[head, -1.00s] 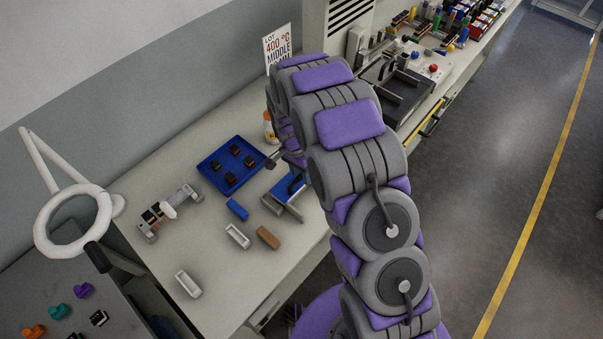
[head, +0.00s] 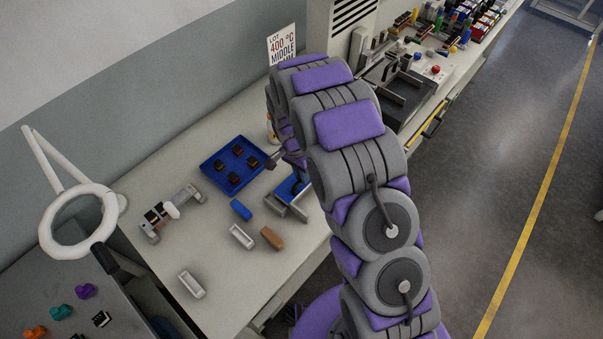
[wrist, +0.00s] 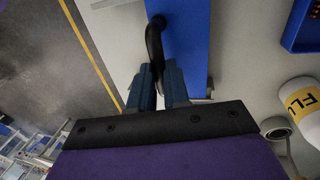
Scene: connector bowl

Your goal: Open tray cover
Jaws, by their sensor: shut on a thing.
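The tray cover (wrist: 190,40) is a flat blue panel with a curved black handle (wrist: 155,42) on its left side in the wrist view. My gripper (wrist: 160,88) is shut on the lower part of this handle. In the head view, the blue cover (head: 289,187) shows in a small patch beside my arm. The grey tray (head: 288,206) below it sits near the bench's front edge, with part of its inside visible. My arm hides my gripper and much of the cover in the head view.
A blue tray (head: 213,180) with several dark parts lies left of the cover. A blue block (head: 240,209), a brown block (head: 271,238) and two white open boxes lie in front. A white bottle with a yellow label (wrist: 301,108) stands close by my gripper.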

